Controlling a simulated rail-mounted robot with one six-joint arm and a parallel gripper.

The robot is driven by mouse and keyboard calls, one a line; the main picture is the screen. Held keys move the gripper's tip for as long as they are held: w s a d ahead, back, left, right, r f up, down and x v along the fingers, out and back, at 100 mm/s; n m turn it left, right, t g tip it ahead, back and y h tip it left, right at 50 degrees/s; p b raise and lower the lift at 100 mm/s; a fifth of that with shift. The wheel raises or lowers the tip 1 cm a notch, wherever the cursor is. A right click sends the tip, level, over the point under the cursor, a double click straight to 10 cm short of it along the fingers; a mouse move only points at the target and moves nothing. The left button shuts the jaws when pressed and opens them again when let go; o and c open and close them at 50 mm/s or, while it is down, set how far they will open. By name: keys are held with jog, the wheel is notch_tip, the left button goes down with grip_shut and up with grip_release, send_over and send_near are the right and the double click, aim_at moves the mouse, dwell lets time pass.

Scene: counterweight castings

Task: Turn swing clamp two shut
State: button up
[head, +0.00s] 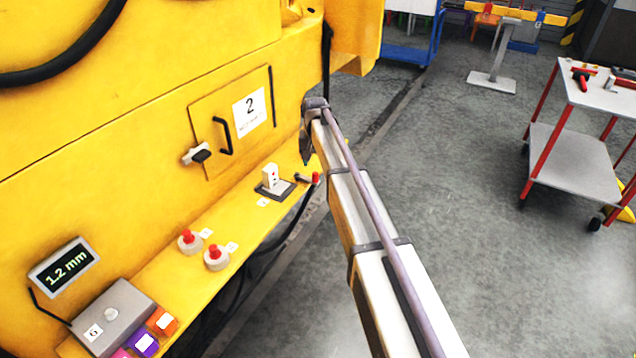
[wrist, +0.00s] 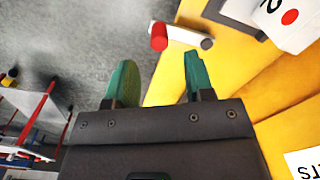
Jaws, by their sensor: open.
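A short grey lever with a red knob (head: 315,178) sits at the far end of the yellow ledge. It seems to be swing clamp two. In the wrist view its red knob (wrist: 159,37) and grey arm (wrist: 190,41) lie just beyond my fingertips. Beside it, a white block (head: 270,176) stands on a dark grey base. In the wrist view this block (wrist: 290,30) bears a 2 and a red dot. My gripper (wrist: 158,62) is open, with green fingers and nothing between them. In the head view my gripper (head: 307,148) is above the lever, partly hidden by my arm.
A yellow door labelled 2 (head: 235,125) has a black handle and a latch (head: 197,154). Red-topped buttons (head: 190,238) and a grey box (head: 112,312) stand nearer on the ledge. A display (head: 64,266) reads 1.2 mm. A trolley (head: 575,160) stands right; the floor between is clear.

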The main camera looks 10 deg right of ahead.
aim_at(316, 173)
notch_tip(316, 173, down, 6)
jog(key=b, duration=0.4)
jog(key=shift+f, duration=0.2)
jog(key=shift+r, duration=0.1)
jog(key=shift+c, duration=0.4)
grip_shut()
jog(key=shift+d, duration=0.1)
